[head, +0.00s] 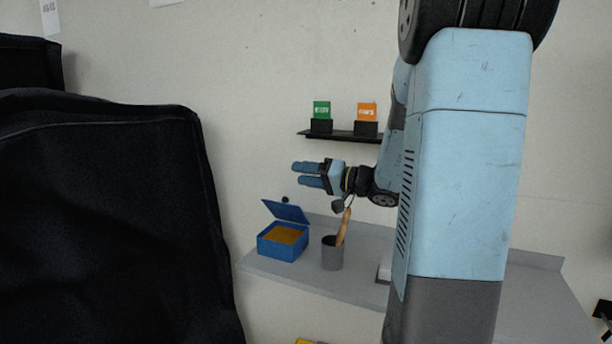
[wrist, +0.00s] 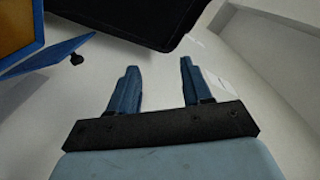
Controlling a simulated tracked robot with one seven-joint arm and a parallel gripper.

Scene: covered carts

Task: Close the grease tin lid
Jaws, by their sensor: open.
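The grease tin is a blue box (head: 283,243) with yellow-brown grease inside, standing at the left end of the grey shelf. Its blue lid (head: 286,210) stands open, tilted up at the back, with a dark round knob at its edge. In the wrist view the lid (wrist: 48,55) and its dark knob show at the upper left, beside part of the tin (wrist: 38,22). My gripper (head: 300,174) is open and empty, above and a little right of the lid, pointing left. In the wrist view its two blue fingers (wrist: 158,75) are apart with nothing between them.
A grey cup (head: 332,254) with a wooden-handled tool stands right of the tin. A dark wall ledge (head: 345,136) above holds green and orange cards in black holders. A large black covered cart (head: 105,220) fills the left. The air between gripper and lid looks clear.

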